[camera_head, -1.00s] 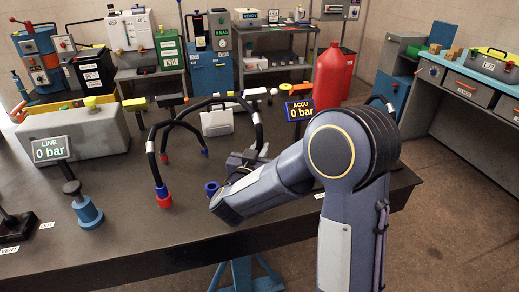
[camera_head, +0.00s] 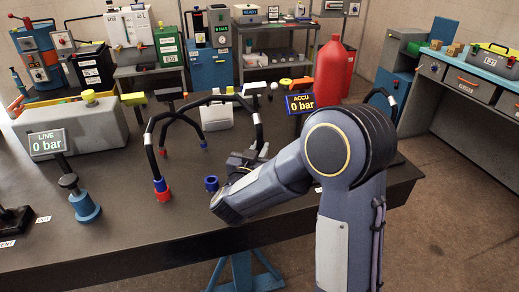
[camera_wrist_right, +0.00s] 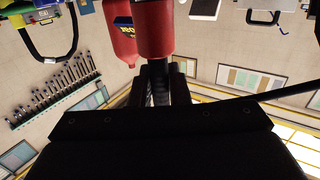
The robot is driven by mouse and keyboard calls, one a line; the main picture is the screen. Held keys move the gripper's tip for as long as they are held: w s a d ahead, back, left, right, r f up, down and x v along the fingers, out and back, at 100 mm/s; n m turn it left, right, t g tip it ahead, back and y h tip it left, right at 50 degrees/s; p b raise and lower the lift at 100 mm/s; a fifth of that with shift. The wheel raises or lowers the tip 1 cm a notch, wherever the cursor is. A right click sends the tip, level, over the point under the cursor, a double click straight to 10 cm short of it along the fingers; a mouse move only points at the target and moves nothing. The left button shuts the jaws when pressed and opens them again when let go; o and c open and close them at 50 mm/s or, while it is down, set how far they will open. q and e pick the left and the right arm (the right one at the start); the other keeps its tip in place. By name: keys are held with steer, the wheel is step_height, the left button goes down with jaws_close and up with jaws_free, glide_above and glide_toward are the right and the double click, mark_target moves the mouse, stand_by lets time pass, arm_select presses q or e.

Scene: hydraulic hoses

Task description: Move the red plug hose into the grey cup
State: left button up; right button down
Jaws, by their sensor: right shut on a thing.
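My right gripper (camera_head: 246,160) is beyond my forearm in the head view, where a black hose (camera_head: 256,130) comes down to it. In the right wrist view its fingers (camera_wrist_right: 160,82) are closed around the hose, with a red plug (camera_wrist_right: 155,30) beyond them. The hose arches left to a blue end (camera_head: 160,184), which sits at a red cup (camera_head: 163,195) on the table. A blue cup (camera_head: 211,184) stands empty-looking left of the gripper. I cannot make out a grey cup; my arm hides part of the table. My left gripper is out of view.
A red cylinder (camera_head: 330,75) and the ACCU display (camera_head: 300,103) stand behind my arm. A second hose with a blue end (camera_head: 204,146) is at the back. The LINE display (camera_head: 47,142) and a blue-based post (camera_head: 85,207) are left. The table's front middle (camera_head: 140,235) is clear.

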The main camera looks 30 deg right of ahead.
steer(key=shift+f+b, duration=0.75)
steer(key=shift+f, duration=0.25)
steer(key=c, duration=1.3)
jaws_free()
steer(key=v, duration=0.8)
